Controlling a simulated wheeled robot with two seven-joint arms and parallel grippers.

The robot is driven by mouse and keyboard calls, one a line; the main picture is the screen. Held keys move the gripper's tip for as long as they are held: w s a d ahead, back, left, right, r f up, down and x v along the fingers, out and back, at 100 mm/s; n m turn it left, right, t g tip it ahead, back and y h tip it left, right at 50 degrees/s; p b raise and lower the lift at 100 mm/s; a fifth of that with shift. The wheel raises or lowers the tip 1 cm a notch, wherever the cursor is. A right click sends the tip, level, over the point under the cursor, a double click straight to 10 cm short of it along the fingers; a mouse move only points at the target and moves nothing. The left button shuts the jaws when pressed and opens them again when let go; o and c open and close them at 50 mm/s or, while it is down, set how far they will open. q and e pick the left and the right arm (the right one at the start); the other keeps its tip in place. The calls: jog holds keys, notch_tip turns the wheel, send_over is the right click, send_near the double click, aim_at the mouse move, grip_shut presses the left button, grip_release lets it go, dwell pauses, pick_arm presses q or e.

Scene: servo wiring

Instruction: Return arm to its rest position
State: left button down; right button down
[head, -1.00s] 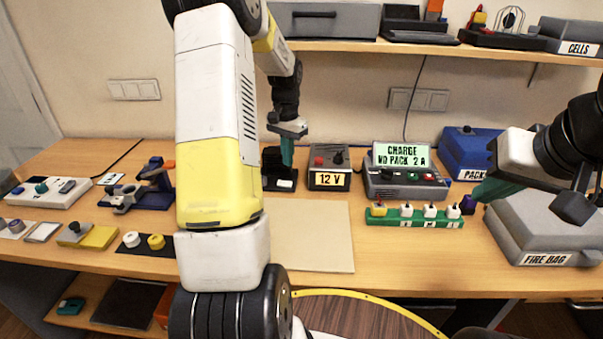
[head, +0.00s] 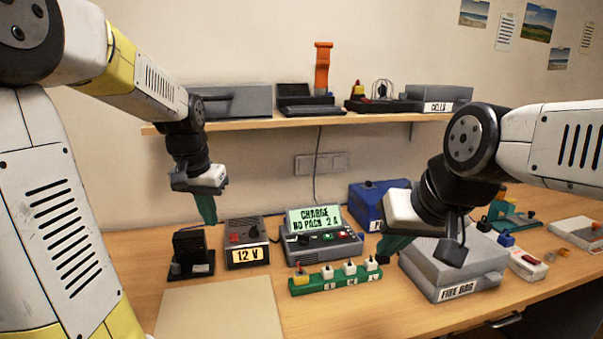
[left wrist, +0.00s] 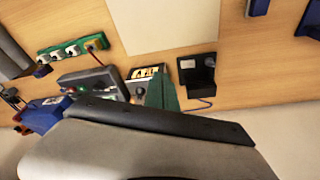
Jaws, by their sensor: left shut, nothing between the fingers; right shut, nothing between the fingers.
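My left gripper (head: 206,207) hangs above the bench, between the black stand and the 12 V box, with its green fingers pointing down. It is shut and empty. Its green fingers also show in the left wrist view (left wrist: 161,95). My right gripper (head: 386,247) is shut and empty. Its green fingers are near the right end of the green strip and the left side of the fire bag box, and I cannot tell whether they touch anything.
A black stand (head: 190,252), a 12 V box (head: 246,242), a charger (head: 322,246) and a green strip with plugs (head: 336,284) line the bench. A grey fire bag box (head: 455,268) and a blue box (head: 372,204) are right. A shelf (head: 300,122) runs above. A beige mat (head: 220,312) is bare.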

pick_arm(q)
jog(key=s+d+r+t+h, duration=0.1)
jog(key=s+d+r, duration=0.1)
jog(key=s, duration=0.6)
jog(key=s+d+r+n+t, duration=0.1)
jog(key=s+d+r+t, duration=0.1)
jog(key=s+d, duration=0.3)
jog(key=s, duration=0.3)
jog(key=shift+s+h, duration=0.4)
